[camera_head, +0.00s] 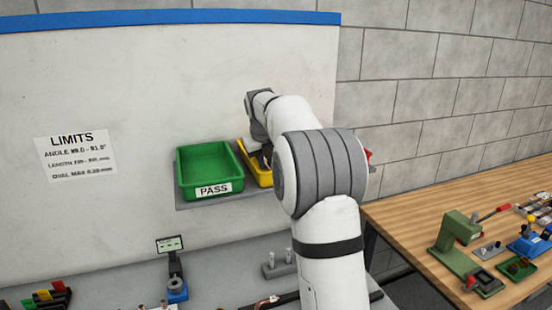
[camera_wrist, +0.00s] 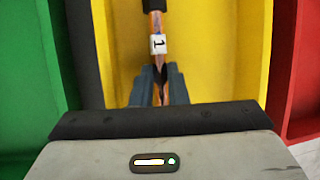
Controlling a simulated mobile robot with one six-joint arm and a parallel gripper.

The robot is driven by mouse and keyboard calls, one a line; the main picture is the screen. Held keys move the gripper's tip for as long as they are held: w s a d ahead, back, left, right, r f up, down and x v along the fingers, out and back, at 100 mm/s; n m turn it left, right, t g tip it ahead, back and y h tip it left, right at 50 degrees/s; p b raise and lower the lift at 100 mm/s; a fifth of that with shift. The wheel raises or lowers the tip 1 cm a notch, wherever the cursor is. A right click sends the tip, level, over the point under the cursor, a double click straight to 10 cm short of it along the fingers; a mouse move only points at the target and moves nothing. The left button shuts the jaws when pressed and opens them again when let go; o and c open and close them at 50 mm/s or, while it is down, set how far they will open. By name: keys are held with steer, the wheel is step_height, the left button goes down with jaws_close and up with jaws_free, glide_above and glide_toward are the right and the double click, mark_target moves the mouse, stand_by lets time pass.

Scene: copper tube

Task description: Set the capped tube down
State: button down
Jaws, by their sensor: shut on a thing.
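The copper tube (camera_wrist: 155,24) carries a white label marked 1 and has a dark cap (camera_wrist: 153,5) at its far end, cut off by the top edge of the wrist view. My gripper (camera_wrist: 159,72) is shut on the tube. In the wrist view the tube is over the yellow bin (camera_wrist: 215,50); I cannot tell whether it touches the bin floor. In the head view my arm partly hides the yellow bin (camera_head: 258,177), and the tube is hidden there.
The green PASS bin (camera_head: 209,170) stands left of the yellow bin on a wall shelf; it also shows in the wrist view (camera_wrist: 25,80). A red bin (camera_wrist: 302,70) is on the right. A grey bench and a wooden bench (camera_head: 400,215) with tools lie below.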

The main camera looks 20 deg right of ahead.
steer(key=shift+f, duration=0.1)
steer(key=c, duration=1.7)
jaws_free()
